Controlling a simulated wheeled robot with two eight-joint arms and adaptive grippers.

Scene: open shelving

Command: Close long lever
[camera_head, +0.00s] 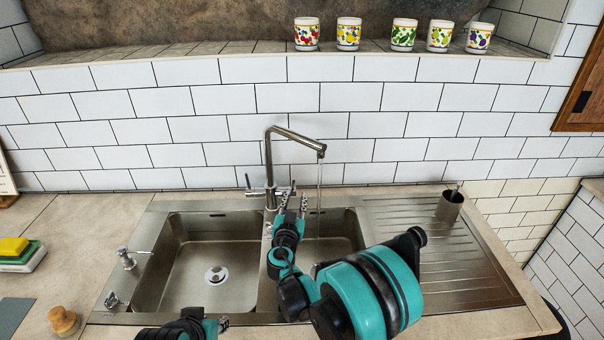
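A steel faucet (269,160) stands behind the sink, and a thin stream of water (319,185) runs from its spout. A thin lever (248,182) stands up on the left of its base; a bit of metal on the right of the base (293,186) shows just behind my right fingertips. My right gripper (293,203) reaches over the sink divider to the right side of the faucet base, its two fingers apart. Whether they touch the faucet is unclear. My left gripper (217,323) is low at the front edge, mostly cut off, and its opening is unclear.
The sink has a left basin (180,265), a right basin partly hidden by my arm, and a ribbed drainboard (440,250). A steel cup (449,207) stands on the drainboard. A soap dispenser (126,258), sponges (14,247) and a brush (63,321) are left. Several cups line the ledge.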

